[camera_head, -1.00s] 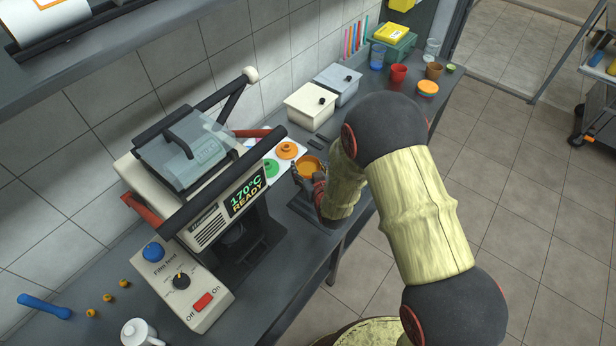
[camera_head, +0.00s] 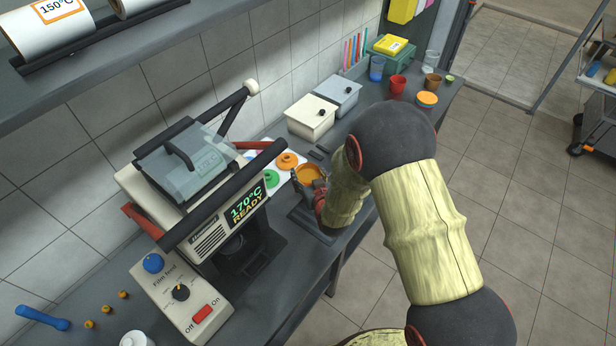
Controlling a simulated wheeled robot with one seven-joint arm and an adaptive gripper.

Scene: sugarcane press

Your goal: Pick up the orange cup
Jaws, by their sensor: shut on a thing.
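The orange cup (camera_head: 309,174) is on the counter side of my arm, right of the press machine, with its open orange top facing up. My gripper (camera_head: 308,186) is shut on the orange cup, with a dark finger showing at its left side. My wrist hides the cup's right side and much of the gripper. I cannot tell for sure whether the cup's base touches the dark tray (camera_head: 306,222) below it.
The sealing machine (camera_head: 200,190) with a 170°C READY display stands left of the cup. Orange and green round pieces (camera_head: 287,160) lie behind it. Lidded white and grey boxes (camera_head: 310,117) stand along the wall. A red cup (camera_head: 397,84) and other cups are at the far end.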

